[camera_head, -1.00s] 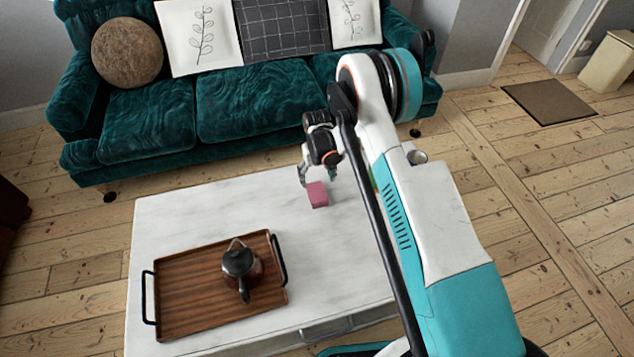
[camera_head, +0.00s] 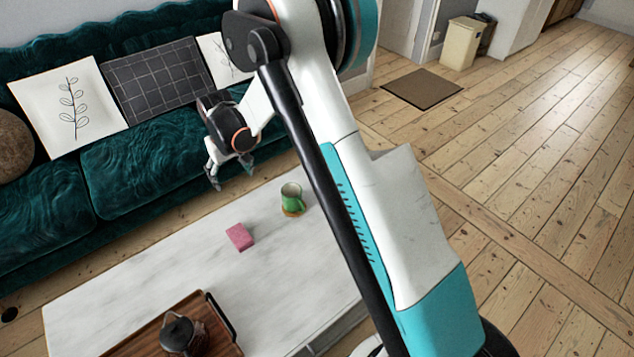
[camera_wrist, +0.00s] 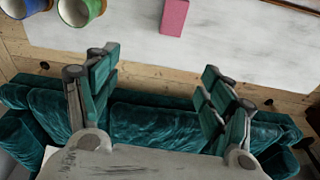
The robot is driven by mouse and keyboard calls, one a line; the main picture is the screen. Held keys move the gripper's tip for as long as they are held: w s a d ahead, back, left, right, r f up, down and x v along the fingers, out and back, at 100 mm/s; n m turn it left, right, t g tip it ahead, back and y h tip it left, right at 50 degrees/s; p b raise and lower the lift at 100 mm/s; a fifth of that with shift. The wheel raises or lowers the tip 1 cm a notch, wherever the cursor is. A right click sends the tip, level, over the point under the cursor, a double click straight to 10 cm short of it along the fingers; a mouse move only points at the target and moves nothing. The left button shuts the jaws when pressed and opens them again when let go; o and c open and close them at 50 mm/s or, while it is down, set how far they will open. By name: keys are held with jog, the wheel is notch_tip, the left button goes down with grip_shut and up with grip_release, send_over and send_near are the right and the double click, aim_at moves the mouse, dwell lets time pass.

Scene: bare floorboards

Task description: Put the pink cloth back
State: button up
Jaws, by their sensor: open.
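The pink cloth (camera_head: 240,236), a small folded block shape, lies on the white marble-look table (camera_head: 130,275). It also shows at the top of the wrist view (camera_wrist: 173,17). My gripper (camera_head: 233,178) is open and empty, raised near the table's back edge in front of the sofa, apart from the cloth. In the wrist view its two teal-padded fingers (camera_wrist: 160,68) are spread wide with nothing between them.
A green mug (camera_head: 291,199) stands on the table right of the cloth; the wrist view also shows a blue mug (camera_wrist: 22,6) beside it. A wooden tray (camera_head: 219,325) holds a dark teapot (camera_head: 183,335). A green sofa (camera_head: 150,170) stands behind the table.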

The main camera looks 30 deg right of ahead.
jog(key=s+d+r+t, duration=0.1)
jog(key=s+d+r, duration=0.2)
jog(key=s+r, duration=0.55)
jog(key=s+d+r+t, duration=0.25)
jog(key=s+r, duration=0.25)
jog(key=r, duration=0.7)
jog(key=s+d+r+m+t, duration=0.1)
jog(key=s+d, duration=0.1)
jog(key=s, duration=0.8)
jog(key=s+d+r+t, duration=0.1)
jog(key=s+d, duration=0.2)
jog(key=s, duration=0.7)
jog(key=shift+d+m, duration=0.2)
jog(key=shift+m, duration=0.2)
